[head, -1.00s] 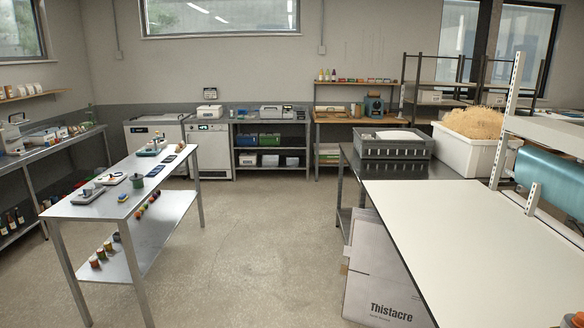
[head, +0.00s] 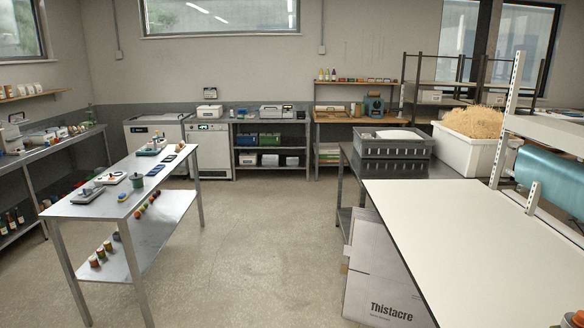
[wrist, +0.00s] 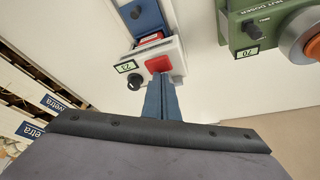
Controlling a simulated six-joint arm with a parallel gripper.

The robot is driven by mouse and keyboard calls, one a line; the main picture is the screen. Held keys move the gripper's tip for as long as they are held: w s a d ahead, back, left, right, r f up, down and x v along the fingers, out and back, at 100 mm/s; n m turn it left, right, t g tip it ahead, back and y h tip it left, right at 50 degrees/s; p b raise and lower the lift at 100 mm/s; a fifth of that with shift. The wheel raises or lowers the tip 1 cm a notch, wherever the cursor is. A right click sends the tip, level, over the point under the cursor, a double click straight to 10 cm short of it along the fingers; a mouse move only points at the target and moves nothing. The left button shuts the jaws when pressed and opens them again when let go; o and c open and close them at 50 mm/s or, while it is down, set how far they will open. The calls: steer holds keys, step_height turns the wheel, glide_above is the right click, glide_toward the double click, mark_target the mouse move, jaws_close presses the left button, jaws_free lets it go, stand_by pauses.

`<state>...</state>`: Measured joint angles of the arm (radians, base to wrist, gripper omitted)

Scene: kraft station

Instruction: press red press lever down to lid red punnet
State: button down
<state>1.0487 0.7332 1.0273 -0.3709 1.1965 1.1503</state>
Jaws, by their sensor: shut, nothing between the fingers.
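In the wrist view a small white press (wrist: 172,50) with a black knob and a green number tag stands on a pale surface. Its red press lever (wrist: 158,64) shows as a red pad at the near end. My gripper (wrist: 163,79) is shut and empty, its blue fingertips overlapping the near edge of the red pad. I cannot tell whether they touch it. A second red piece (wrist: 150,38) shows inside the press, partly hidden; I cannot tell if it is the red punnet. No gripper shows in the head view.
A green nut doser (wrist: 250,25) with an orange-rimmed dial stands close to the right of the press. Boxes marked vetra (wrist: 55,103) lie at the left. In the head view the white worktop (head: 450,220) is largely bare.

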step_height(320, 180, up, 9)
steer(key=p, duration=0.8)
steer(key=shift+f, duration=0.1)
stand_by(0.4)
steer(key=w+a+f+n+t+y+b, duration=0.15)
steer(key=w+a+n, duration=0.3)
steer(key=a, duration=0.45)
steer(key=w+a+f+n+b, duration=0.1)
steer(key=w+a+f+n, duration=0.3)
steer(key=a, duration=0.5)
steer(key=w+a+f+n+t+b, duration=0.1)
steer(key=w+a+f+n, duration=0.15)
steer(key=w+a, duration=0.45)
steer(key=s+a+f+n+y+b, duration=0.1)
steer(key=s+a+f+n, duration=0.15)
steer(key=a, duration=0.55)
steer(key=s+a+f+n+b, duration=0.15)
steer(key=a+n, duration=0.25)
steer(key=a, duration=0.5)
steer(key=s+a+f+n+y+b, duration=0.2)
steer(key=s+a+f+n, duration=0.45)
steer(key=s+a, duration=0.5)
step_height(320, 180, down, 9)
steer(key=b, duration=0.9)
steer(key=shift+w+a+f, duration=0.2)
steer(key=shift+w+a, duration=0.05)
steer(key=shift+a, duration=0.15)
steer(key=shift+h, duration=0.25)
